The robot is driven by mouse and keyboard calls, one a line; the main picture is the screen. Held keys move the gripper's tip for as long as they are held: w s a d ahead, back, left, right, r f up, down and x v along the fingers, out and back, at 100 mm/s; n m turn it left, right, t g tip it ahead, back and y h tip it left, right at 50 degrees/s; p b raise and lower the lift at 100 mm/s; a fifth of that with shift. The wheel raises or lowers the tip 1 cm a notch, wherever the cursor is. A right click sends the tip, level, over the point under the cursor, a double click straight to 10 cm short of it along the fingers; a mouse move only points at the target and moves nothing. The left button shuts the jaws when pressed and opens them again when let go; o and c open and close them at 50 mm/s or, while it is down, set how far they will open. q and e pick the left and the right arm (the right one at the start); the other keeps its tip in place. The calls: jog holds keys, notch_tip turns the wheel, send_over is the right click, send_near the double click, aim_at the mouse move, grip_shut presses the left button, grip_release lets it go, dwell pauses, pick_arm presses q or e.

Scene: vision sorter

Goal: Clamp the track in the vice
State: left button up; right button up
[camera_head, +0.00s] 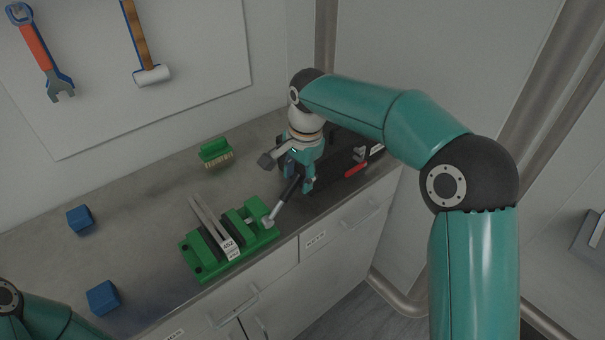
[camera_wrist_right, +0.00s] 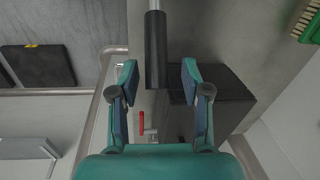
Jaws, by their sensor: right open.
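The green vice (camera_head: 207,262) stands on the worktop near its front edge. The track (camera_head: 208,218), a thin grey bar with a white label at its near end, lies across the vice between the jaws. The vice's handle (camera_head: 290,189) is a grey rod with a black grip, pointing up and right. My right gripper (camera_head: 298,177) is open at the black grip. In the right wrist view the grip (camera_wrist_right: 156,50) lies between the spread fingers (camera_wrist_right: 159,75), with gaps on both sides. My left arm shows at the lower left; its gripper is out of view.
Two blue cubes (camera_head: 80,219) (camera_head: 103,298) lie left of the vice, and a green brush (camera_head: 216,152) lies behind it. A black box and a red-handled tool (camera_head: 356,169) are right of my right gripper. A wrench (camera_head: 40,50) and hammer (camera_head: 150,75) hang behind.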

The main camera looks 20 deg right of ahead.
jog(key=shift+c, duration=0.2)
jog(key=shift+r, duration=0.1)
grip_shut()
